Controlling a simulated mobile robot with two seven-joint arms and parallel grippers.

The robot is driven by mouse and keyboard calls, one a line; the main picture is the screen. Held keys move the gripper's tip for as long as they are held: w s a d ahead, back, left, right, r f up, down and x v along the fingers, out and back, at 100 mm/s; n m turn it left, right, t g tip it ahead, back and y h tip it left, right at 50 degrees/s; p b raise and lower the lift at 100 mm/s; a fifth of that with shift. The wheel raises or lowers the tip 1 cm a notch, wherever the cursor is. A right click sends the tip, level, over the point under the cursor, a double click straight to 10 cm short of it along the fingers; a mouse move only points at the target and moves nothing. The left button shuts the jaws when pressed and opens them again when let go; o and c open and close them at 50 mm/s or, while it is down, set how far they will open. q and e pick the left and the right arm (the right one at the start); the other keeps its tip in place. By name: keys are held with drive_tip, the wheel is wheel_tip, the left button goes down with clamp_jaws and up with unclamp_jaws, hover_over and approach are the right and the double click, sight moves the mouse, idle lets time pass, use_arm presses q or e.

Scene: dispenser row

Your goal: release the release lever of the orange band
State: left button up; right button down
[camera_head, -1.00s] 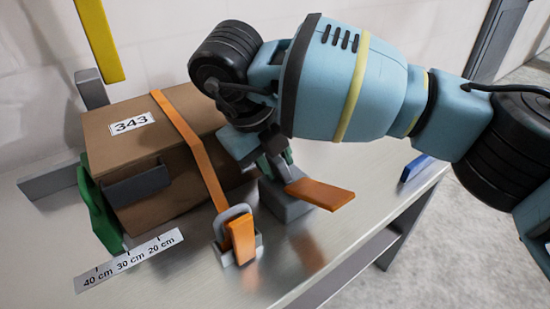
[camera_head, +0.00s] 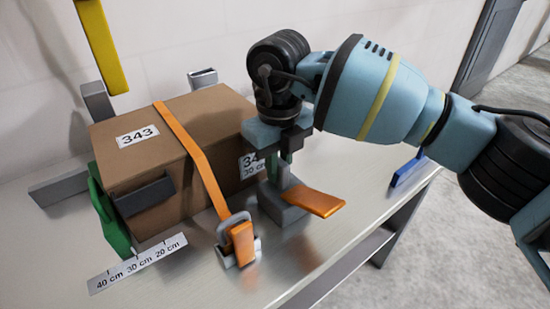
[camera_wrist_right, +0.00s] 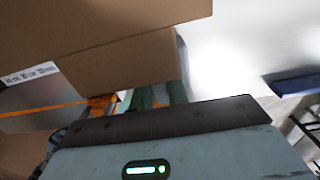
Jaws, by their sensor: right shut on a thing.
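A brown box (camera_head: 150,110) labelled 343 lies on the metal table, with an orange band (camera_head: 195,160) across it. The fingers (camera_wrist_right: 155,97) show small in the wrist view. My left gripper is out of view.
A green plate (camera_head: 108,215) stands at the box's left side, by a centimetre scale (camera_head: 138,263). Grey stops (camera_head: 98,100) stand behind the box and a yellow post (camera_head: 100,45) rises above. A blue piece (camera_head: 408,170) sits at the table's right edge.

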drive_tip(key=shift+w+d+r+g+y+p, duration=0.2)
drive_tip(key=shift+d+g+y+p, duration=0.1)
drive_tip(key=shift+g+y+p, duration=0.25)
drive_tip(key=shift+w+d+f+g+y+p, duration=0.15)
drive_tip(key=shift+g+y+p, duration=0.15)
drive_tip(key=shift+y, duration=0.25)
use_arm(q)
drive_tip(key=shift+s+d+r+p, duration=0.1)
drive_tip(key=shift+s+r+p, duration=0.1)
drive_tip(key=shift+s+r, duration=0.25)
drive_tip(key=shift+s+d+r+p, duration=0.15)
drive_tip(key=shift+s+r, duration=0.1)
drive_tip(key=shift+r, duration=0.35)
use_arm(e)
drive_tip(key=shift+w+d+g+y, duration=0.15)
drive_tip(key=shift+g+y, duration=0.1)
drive_tip(key=shift+y, duration=0.25)
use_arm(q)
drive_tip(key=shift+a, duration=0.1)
use_arm(e)
drive_tip(key=c, duration=1.4)
unclamp_jaws()
drive_tip(key=shift+f, duration=0.1)
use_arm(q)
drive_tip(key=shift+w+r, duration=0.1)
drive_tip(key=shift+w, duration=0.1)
use_arm(e)
drive_tip(key=shift+o, duration=0.2)
